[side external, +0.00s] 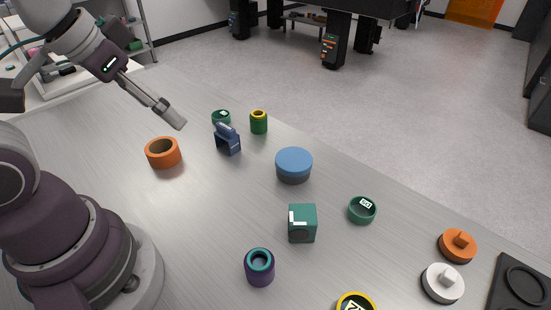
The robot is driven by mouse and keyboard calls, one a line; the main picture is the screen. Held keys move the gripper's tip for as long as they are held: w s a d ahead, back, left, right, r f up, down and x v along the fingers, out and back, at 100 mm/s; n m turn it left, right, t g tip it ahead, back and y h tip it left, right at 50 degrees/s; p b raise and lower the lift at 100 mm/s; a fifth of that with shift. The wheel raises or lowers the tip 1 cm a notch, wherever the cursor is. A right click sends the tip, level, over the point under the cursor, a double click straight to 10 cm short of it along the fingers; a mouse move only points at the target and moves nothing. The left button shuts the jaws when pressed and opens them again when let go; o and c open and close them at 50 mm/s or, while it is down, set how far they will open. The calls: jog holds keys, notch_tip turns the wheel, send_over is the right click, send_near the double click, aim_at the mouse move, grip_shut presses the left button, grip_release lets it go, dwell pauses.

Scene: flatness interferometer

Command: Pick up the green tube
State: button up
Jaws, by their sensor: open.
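The green tube (258,126) stands upright on the grey metal table, towards its far edge. It is a short dark-green cylinder with a yellow rim and an open top. My gripper (172,115) is at the upper left, in the air to the left of the tube and clear of it. Its fingers point down and to the right, and nothing shows between them. I see the fingers almost edge-on, so the gap between them is hard to make out.
A dark blue clamp-like block (228,140) and a green ring (221,116) stand just left of the tube. An orange ring (163,160) lies below my gripper. A blue round block (293,168) and a teal cube (302,226) stand to the right and nearer.

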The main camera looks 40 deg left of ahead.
jog(key=n+g+y, duration=0.1)
jog(key=n+y, duration=0.1)
jog(key=n, duration=0.2)
send_over(257, 114)
jog(key=s, duration=0.2)
notch_tip(257, 114, down, 13)
jog(key=x, duration=0.4)
jog(key=d+x, duration=0.1)
jog(key=x, duration=0.1)
jog(key=shift+s+f, duration=0.1)
jog(key=shift+f, duration=0.05)
jog(key=shift+c, duration=0.4)
jog(key=c, duration=1.2)
